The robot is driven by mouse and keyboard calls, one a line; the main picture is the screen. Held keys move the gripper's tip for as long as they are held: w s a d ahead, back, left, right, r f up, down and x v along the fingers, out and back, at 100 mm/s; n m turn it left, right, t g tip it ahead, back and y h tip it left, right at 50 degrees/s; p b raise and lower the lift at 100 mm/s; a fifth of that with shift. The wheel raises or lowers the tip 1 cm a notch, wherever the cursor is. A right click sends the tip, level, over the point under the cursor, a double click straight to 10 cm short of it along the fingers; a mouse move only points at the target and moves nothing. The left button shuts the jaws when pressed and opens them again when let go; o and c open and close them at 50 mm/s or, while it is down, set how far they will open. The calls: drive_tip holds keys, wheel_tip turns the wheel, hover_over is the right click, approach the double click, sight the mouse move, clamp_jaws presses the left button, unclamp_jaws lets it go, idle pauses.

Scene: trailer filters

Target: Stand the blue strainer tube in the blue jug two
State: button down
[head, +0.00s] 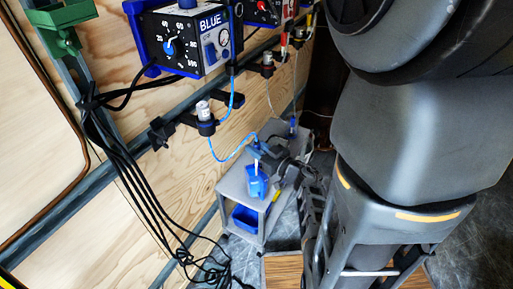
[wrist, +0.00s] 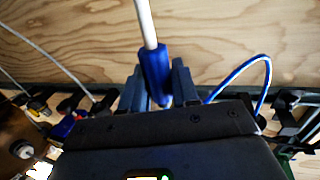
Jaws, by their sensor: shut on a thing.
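The strainer tube has a blue grip part (wrist: 157,72) and a white stem (wrist: 146,22). In the wrist view my gripper (wrist: 155,92) is shut on the blue part, with the white stem running out toward the top edge. In the head view my gripper (head: 262,152) is above the cart, and the white stem (head: 257,167) points down at the blue jug (head: 256,185). The jug stands on the cart's top shelf. The stem's lower end meets the jug's mouth in the picture; I cannot tell how far inside it is.
A blue hose (head: 228,158) runs from a wall fitting (head: 205,122) to the tube. The grey cart (head: 232,187) has a blue bin (head: 245,219) on its lower shelf. The BLUE control box (head: 185,40) hangs on the plywood wall. Black cables (head: 135,185) hang at left.

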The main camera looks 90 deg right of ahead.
drive_tip(key=shift+f+b, duration=0.35)
drive_tip(key=shift+f, duration=0.2)
drive_tip(key=c, duration=0.8)
unclamp_jaws()
drive_tip(key=shift+o, duration=0.2)
drive_tip(key=v, duration=0.7)
drive_tip(key=shift+s+a, duration=0.25)
